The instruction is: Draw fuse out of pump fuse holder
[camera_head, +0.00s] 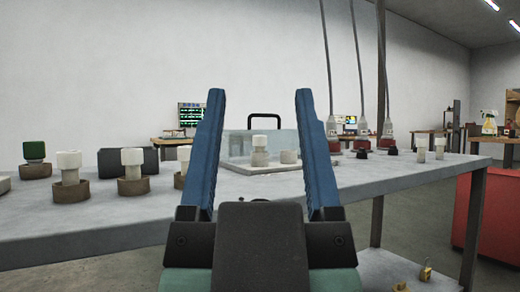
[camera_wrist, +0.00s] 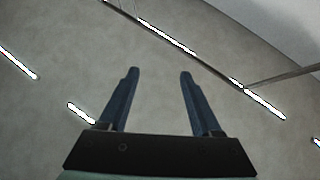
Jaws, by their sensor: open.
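Several pale fuse-like pieces stand in round brown holders on the grey bench (camera_head: 400,186). One white piece (camera_head: 69,161) is in a holder (camera_head: 71,192) at the left. Another white piece (camera_head: 131,158) stands in a holder (camera_head: 133,187) right of it. A third white piece (camera_head: 184,153) is partly hidden by my gripper's left finger. A green-topped piece (camera_head: 34,150) sits in a holder at the far left. I cannot tell which holder is the pump's. My gripper (camera_head: 260,93) is open and empty, raised in front of the bench; the wrist view shows its empty fingers (camera_wrist: 159,72) against the ceiling.
A clear cover (camera_head: 285,140) with a black handle stands on the bench between my fingers, with white pieces at it. Grey plugs (camera_head: 333,128) hang on cords at the right. Two pale cylinders (camera_head: 421,148) stand farther right. A red cabinet (camera_head: 490,225) is at the right edge.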

